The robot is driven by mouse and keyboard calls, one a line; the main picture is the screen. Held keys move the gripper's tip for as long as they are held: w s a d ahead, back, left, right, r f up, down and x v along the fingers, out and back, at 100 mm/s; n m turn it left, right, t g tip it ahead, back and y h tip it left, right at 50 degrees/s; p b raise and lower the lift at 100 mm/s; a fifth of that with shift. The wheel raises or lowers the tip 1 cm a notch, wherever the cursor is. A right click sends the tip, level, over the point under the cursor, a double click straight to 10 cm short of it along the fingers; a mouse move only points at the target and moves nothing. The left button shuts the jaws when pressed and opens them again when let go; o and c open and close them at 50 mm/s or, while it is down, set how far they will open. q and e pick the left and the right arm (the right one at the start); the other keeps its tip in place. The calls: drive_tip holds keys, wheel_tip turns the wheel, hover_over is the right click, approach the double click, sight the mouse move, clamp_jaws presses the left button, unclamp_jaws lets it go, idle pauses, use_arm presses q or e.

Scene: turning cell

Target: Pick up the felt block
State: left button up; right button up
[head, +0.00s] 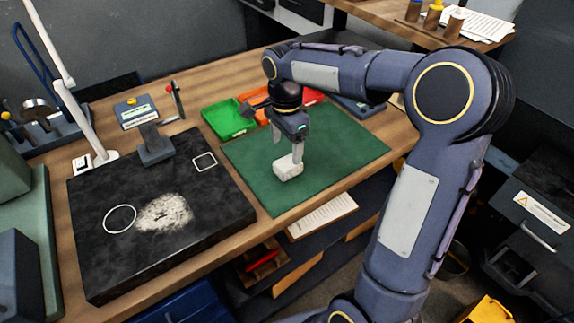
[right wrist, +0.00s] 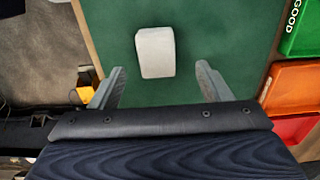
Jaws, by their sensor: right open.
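The felt block (head: 287,168) is a pale, off-white block lying on the green mat (head: 340,150) in the head view. In the right wrist view the felt block (right wrist: 155,52) lies beyond my fingertips, roughly centred between them. My right gripper (head: 297,155) points down just above and beside the block in the head view, and a finger covers part of it. In the right wrist view my right gripper (right wrist: 161,80) is open with nothing between its fingers. My left gripper is not in view.
A black plate (head: 95,235) with a pale dusty patch lies left of the mat. A green tray (head: 228,118) and an orange tray (right wrist: 300,88) stand at the mat's edge. A white lamp arm (head: 75,120) rises at the left. Bare mat surrounds the block.

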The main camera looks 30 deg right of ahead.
sight(288, 162)
drive_tip(key=f, duration=0.6)
drive_tip(key=shift+s+d+f+p, duration=0.15)
drive_tip(key=shift+s+f+p, duration=0.1)
drive_tip(key=shift+p, duration=0.15)
drive_tip(key=c, duration=1.1)
drive_tip(key=shift+o, duration=0.2)
drive_tip(key=shift+r, duration=0.1)
drive_tip(key=shift+r, duration=0.65)
drive_tip(key=s+r+b, duration=0.2)
drive_tip(key=s+r, duration=0.9)
drive_tip(key=s, duration=0.3)
drive_tip(key=shift+a+r, duration=0.25)
